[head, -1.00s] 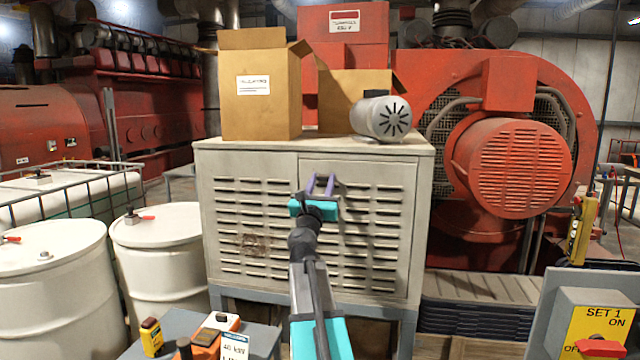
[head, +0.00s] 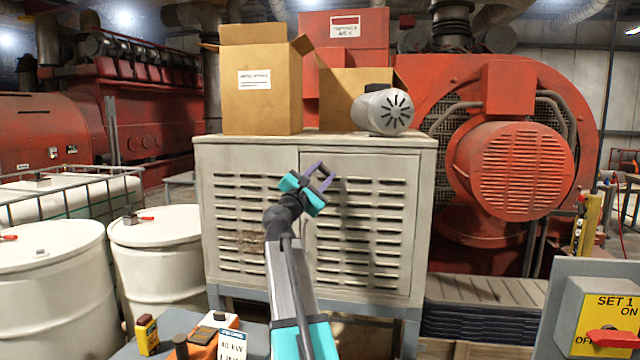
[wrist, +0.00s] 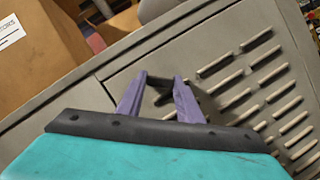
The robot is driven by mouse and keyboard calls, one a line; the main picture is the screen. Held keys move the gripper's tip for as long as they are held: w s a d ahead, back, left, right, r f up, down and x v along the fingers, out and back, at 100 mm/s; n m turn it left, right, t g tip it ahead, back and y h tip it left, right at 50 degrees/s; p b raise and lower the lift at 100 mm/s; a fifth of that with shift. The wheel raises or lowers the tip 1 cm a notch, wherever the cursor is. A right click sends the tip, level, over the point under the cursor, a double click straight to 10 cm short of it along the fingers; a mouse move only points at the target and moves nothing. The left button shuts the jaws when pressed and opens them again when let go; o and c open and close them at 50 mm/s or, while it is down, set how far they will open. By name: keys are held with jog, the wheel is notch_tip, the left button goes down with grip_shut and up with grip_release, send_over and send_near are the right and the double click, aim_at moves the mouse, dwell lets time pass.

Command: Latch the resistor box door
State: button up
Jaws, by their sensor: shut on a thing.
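The resistor box (head: 420,220) is a grey louvred cabinet on legs, in the middle of the head view. Its door (head: 365,235) is the right front panel and looks flush with the frame. A small dark handle (wrist: 160,84) is at the door's upper left corner. My gripper (head: 325,173) has purple fingers, which also show in the wrist view (wrist: 161,90). They are shut on the handle, with the gripper tilted to the right in the head view. The fingers hide part of the handle, and I cannot tell whether the latch is engaged.
Cardboard boxes (head: 262,105) and a grey motor (head: 383,111) stand on the cabinet top. White drums (head: 160,260) are at left. A cart with tools (head: 200,335) and a switch panel (head: 600,320) are in front. A red machine (head: 510,170) is behind right.

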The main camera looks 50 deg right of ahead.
jog(key=m+g+b, duration=0.1)
jog(key=m, duration=0.2)
jog(key=m+g+y+b, duration=0.1)
jog(key=m, duration=0.2)
jog(key=shift+r+m, duration=0.15)
jog(key=shift+m, duration=0.25)
jog(key=shift+r+m+g+y+b, duration=0.1)
jog(key=shift+m+g+y+b, duration=0.3)
jog(key=shift+m, duration=0.75)
jog(key=shift+m+g+y+b, duration=0.3)
jog(key=shift+m+y, duration=0.1)
jog(key=shift+m, duration=0.75)
jog(key=o, duration=1.1)
jog(key=shift+s+d, duration=0.1)
